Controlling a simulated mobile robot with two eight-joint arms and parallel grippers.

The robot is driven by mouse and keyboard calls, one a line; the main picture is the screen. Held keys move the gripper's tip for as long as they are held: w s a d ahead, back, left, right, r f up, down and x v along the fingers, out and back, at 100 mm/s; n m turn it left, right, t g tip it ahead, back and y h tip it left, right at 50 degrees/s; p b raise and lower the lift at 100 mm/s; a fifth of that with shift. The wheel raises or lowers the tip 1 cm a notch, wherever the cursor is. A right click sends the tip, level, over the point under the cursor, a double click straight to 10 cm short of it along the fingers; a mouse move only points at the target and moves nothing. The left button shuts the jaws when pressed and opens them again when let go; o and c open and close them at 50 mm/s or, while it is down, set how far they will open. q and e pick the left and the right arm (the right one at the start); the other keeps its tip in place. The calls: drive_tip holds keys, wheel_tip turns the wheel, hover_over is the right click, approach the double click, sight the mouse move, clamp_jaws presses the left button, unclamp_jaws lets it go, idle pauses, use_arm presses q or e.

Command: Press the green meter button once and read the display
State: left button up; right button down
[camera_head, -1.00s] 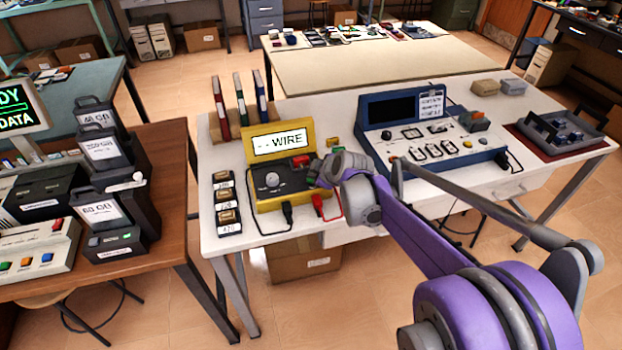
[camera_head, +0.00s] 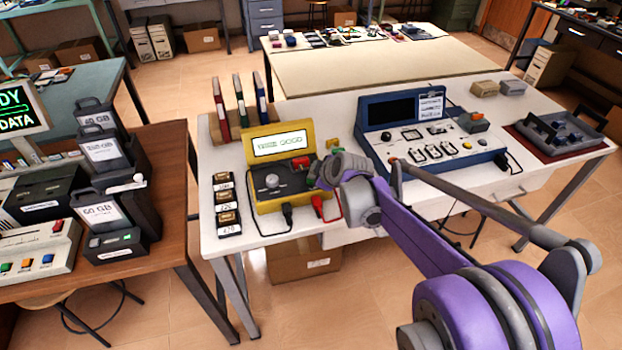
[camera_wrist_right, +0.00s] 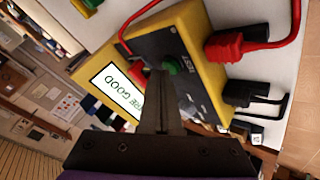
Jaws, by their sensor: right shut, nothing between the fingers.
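The yellow meter (camera_head: 262,207) stands on the white table with its lid up. Its display (camera_head: 279,143) shows green text; in the wrist view the display (camera_wrist_right: 118,92) reads "...RE GOOD", with its start cut off by my fingers. The green button (camera_wrist_right: 174,66), beside the word TEST, is on the dark panel in the wrist view. My right gripper (camera_wrist_right: 155,72) is shut and empty, its tips right beside the green button; I cannot tell whether they touch it. In the head view this gripper (camera_head: 319,180) is at the meter's right side and hides the button. My left gripper is not in view.
A red plug (camera_wrist_right: 224,46) and a black plug (camera_wrist_right: 246,92) sit at the meter's edge. A blue console (camera_head: 430,130) stands to the right. Small labelled blocks (camera_head: 227,207) line the left, and binders (camera_head: 241,103) stand behind.

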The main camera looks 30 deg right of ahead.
drive_tip(key=shift+r+p, duration=0.35)
drive_tip(key=shift+r, duration=0.2)
drive_tip(key=shift+r, duration=0.15)
wheel_tip(320, 180, up, 5)
drive_tip(key=p, duration=0.4)
idle(0.6)
drive_tip(key=s+a+r+m+g+y+p, duration=0.1)
drive_tip(key=s+a+m+g+p, duration=0.15)
drive_tip(key=s+a, duration=0.85)
drive_tip(key=s+a+f+m, duration=0.1)
drive_tip(key=s+a+m, duration=0.1)
drive_tip(key=s, duration=0.6)
drive_tip(key=s+a+f+m+g+p, duration=0.1)
drive_tip(key=s+m, duration=0.3)
drive_tip(key=s, duration=0.4)
drive_tip(key=shift+s+a+f+h, duration=0.35)
drive_tip(key=shift+a+f, duration=0.25)
drive_tip(key=shift+f, duration=0.2)
